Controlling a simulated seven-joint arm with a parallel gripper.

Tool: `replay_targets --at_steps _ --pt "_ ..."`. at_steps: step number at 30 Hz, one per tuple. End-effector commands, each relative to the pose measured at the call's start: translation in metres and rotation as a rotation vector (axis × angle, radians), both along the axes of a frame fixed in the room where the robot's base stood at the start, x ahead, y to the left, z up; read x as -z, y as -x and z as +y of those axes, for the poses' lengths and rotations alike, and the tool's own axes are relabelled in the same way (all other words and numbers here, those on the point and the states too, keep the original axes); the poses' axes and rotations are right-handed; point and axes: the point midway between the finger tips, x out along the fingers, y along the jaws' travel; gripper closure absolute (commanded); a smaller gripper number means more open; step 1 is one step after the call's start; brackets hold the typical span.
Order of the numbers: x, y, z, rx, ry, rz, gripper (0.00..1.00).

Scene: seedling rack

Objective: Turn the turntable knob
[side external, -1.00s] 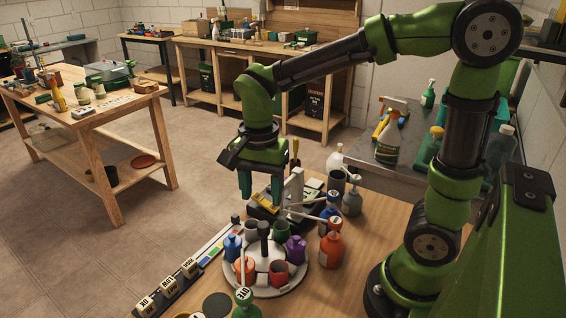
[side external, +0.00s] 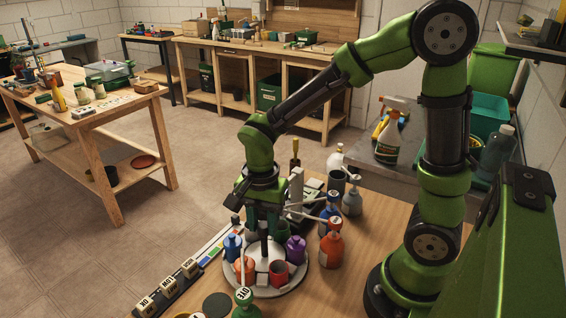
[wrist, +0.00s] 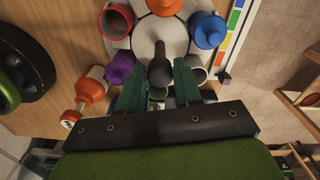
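The white round turntable (side external: 296,284) stands on the wooden table and bears several coloured bottles and cups. Its dark upright knob (side external: 264,246) rises from the middle and also shows in the wrist view (wrist: 159,70). My gripper (side external: 262,226) is low over the turntable with its fingers pointing down. In the wrist view my gripper (wrist: 158,62) is open, with one green finger on each side of the knob.
On the turntable are a purple bottle (side external: 296,249), a blue bottle (side external: 232,247) and a red cup (side external: 279,272). An orange-red bottle (side external: 331,250) stands just right of it. A dark strip with labelled blocks (side external: 168,287) lies at left. Bare table shows at right (side external: 370,235).

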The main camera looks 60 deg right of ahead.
Motion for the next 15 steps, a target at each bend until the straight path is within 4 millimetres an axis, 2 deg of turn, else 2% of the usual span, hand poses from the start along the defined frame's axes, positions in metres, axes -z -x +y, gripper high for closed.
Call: replay_targets --at_steps 1,6,15 --pt "-0.0002 -0.0001 0.0000 0.000 0.000 0.000 0.74" --pt "-0.0004 -0.0002 0.0001 0.000 0.000 -0.001 1.00" --pt "-0.0006 -0.0002 0.0000 -0.036 0.000 -0.001 1.00"
